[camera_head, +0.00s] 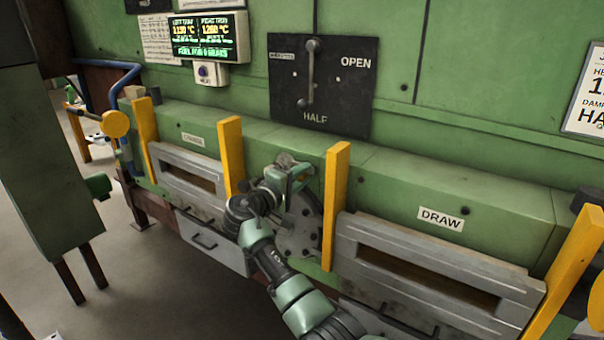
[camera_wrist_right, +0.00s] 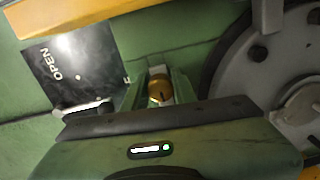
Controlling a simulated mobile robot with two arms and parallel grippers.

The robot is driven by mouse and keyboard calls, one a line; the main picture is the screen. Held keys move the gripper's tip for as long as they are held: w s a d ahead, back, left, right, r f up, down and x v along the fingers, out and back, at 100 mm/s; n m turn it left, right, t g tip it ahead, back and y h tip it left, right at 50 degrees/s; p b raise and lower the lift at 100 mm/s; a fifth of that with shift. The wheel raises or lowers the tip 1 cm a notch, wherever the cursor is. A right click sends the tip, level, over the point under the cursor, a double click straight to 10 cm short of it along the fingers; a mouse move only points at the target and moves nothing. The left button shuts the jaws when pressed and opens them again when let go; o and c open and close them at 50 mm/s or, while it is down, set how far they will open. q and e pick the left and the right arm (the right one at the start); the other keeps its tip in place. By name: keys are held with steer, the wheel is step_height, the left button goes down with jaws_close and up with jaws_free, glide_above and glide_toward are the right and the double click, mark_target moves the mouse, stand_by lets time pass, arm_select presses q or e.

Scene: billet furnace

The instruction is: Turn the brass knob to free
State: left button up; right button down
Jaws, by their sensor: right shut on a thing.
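The brass knob (camera_wrist_right: 160,90) shows in the right wrist view, between the two fingers of my right gripper (camera_wrist_right: 158,88), which is shut on it. A dark mark shows on the knob's face; which setting it points to cannot be read. In the head view my right gripper (camera_head: 291,180) reaches the green furnace front between two yellow posts, and it hides the knob there. A round grey plate with bolts (camera_head: 300,222) sits right beside the gripper; it also shows in the right wrist view (camera_wrist_right: 275,85). My left gripper is not in view.
The yellow posts (camera_head: 231,150) (camera_head: 336,205) stand close on both sides of my right gripper. The DRAW door (camera_head: 430,270) is at right, the charge door (camera_head: 185,178) at left. A damper plate with a lever (camera_head: 320,85) and a lit display (camera_head: 207,37) are above.

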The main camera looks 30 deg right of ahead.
mark_target(299, 178)
steer(key=shift+f, duration=0.1)
stand_by(0.4)
steer(key=c, duration=1.1)
jaws_free()
steer(key=shift+c, duration=0.2)
steer(key=b+v, duration=0.2)
steer(key=v, duration=0.5)
steer(key=shift+w+f+b, duration=0.1)
steer(key=shift+b, duration=0.25)
steer(key=shift+s+a, duration=0.25)
steer(key=shift+a, duration=0.15)
